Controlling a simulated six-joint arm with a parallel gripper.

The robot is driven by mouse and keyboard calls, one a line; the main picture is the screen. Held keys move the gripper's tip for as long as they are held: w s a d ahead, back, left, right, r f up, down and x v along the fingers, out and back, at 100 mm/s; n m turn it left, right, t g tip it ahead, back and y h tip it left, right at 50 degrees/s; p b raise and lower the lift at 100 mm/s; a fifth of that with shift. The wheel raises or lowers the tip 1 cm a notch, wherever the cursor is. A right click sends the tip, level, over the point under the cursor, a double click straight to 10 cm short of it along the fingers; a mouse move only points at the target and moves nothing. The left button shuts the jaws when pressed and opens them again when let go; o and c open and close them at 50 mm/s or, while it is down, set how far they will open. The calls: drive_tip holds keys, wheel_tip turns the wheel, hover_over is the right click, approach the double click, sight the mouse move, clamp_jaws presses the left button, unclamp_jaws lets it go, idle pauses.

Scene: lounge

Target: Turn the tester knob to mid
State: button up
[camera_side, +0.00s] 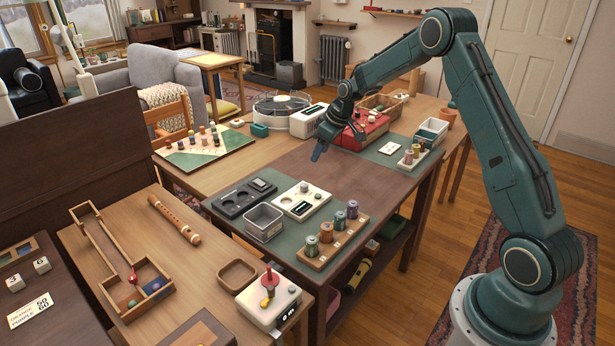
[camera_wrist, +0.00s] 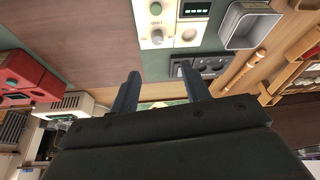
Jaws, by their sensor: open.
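A cream panel device (camera_side: 301,203), which looks like the tester, lies on the green mat of the dark table. A pale round knob (camera_side: 304,187) stands on it; its setting is too small to read. In the wrist view the cream device (camera_wrist: 180,8) is at the top, with the pale knob (camera_wrist: 157,37) near its lower left corner. My gripper (camera_side: 320,153) is above the dark table, behind the device and apart from it. In the wrist view its two fingers (camera_wrist: 160,88) are spread with nothing between them.
A black panel (camera_side: 244,196) and a grey bin (camera_side: 264,222) sit left of the device. A wooden rack of spools (camera_side: 332,244) stands in front. A red box (camera_side: 360,130) lies beyond my gripper. Bare tabletop (camera_side: 345,180) lies between the two mats.

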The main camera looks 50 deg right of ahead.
sight(305, 185)
drive_tip(key=shift+w+d+f, duration=0.15)
drive_tip(key=shift+d+f, duration=0.1)
drive_tip(key=shift+f, duration=0.2)
drive_tip(key=shift+f, duration=0.1)
drive_tip(key=shift+x, duration=6.75)
drive_tip(key=c, duration=1)
